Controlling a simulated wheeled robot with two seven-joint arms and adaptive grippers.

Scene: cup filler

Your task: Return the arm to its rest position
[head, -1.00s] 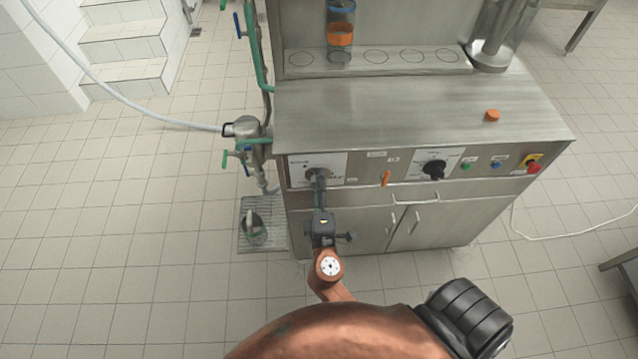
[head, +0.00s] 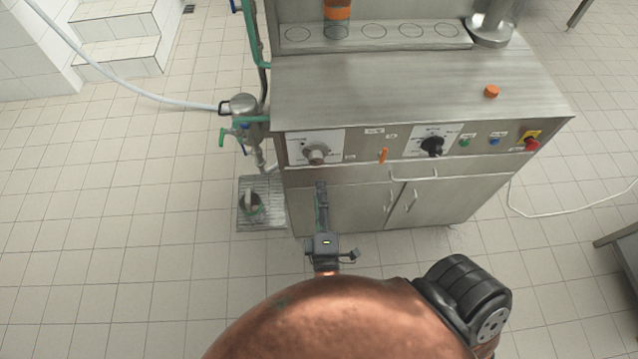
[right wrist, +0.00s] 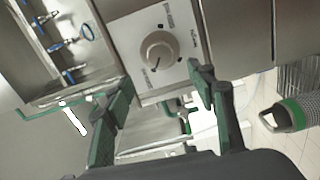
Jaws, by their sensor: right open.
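My right gripper (head: 322,200) is in front of the machine's lower cabinet, below the left dial (head: 316,154). It is open and empty. In the right wrist view its two fingers (right wrist: 165,105) stand apart, with the silver dial (right wrist: 160,52) on its white plate beyond and between them. The gripper is apart from the dial in the head view. My copper-coloured right arm fills the bottom middle of the head view. My left gripper is not in view.
The steel machine (head: 420,90) carries an orange lever (head: 383,155), a black dial (head: 432,146) and buttons. An orange cap (head: 491,91) lies on its top. A pipe fitting (head: 243,106) with a hose and a floor grate (head: 259,217) are on the left.

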